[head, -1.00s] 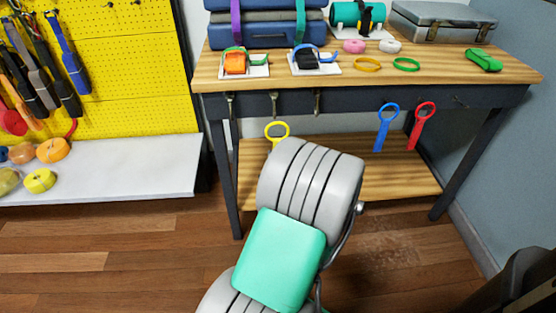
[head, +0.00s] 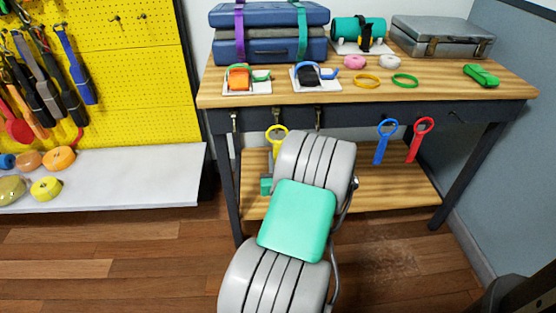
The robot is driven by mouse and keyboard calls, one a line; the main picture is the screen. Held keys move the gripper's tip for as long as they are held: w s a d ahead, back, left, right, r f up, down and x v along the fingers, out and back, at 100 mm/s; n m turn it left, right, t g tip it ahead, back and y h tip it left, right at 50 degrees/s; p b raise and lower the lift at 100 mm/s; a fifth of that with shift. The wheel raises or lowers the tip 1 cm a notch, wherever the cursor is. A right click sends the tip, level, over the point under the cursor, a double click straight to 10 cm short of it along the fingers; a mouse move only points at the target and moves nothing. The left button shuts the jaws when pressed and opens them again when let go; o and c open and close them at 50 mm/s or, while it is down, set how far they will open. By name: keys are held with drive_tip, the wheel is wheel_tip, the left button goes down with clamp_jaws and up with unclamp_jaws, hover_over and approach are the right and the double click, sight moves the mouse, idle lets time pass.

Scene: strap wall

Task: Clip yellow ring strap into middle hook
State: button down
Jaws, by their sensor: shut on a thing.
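The yellow ring strap (head: 277,137) is upright below the front edge of the workbench, its ring uppermost. The middle hook (head: 276,106) is on the bench's dark front rail, just above the ring in the picture; ring and hook look apart. My gripper (head: 268,162) is mostly hidden behind my grey arm, with only a little showing at its left side. It is shut on the yellow strap below the ring. The strap's lower part and the fingertips are largely hidden.
The left hook (head: 234,120) and right hook (head: 318,118) flank the middle one. A blue ring strap (head: 386,141) and a red ring strap (head: 420,139) are to the right. The wooden lower shelf (head: 395,185) is behind my arm. A yellow pegboard (head: 130,70) stands at left.

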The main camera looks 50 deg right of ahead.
drive_tip(key=w+d+f, duration=0.1)
drive_tip(key=w+d+f+b, duration=0.1)
drive_tip(key=shift+f, duration=0.35)
idle(0.4)
idle(0.5)
drive_tip(key=c, duration=1.1)
unclamp_jaws()
drive_tip(key=shift+c, duration=0.2)
drive_tip(key=shift+s, duration=0.1)
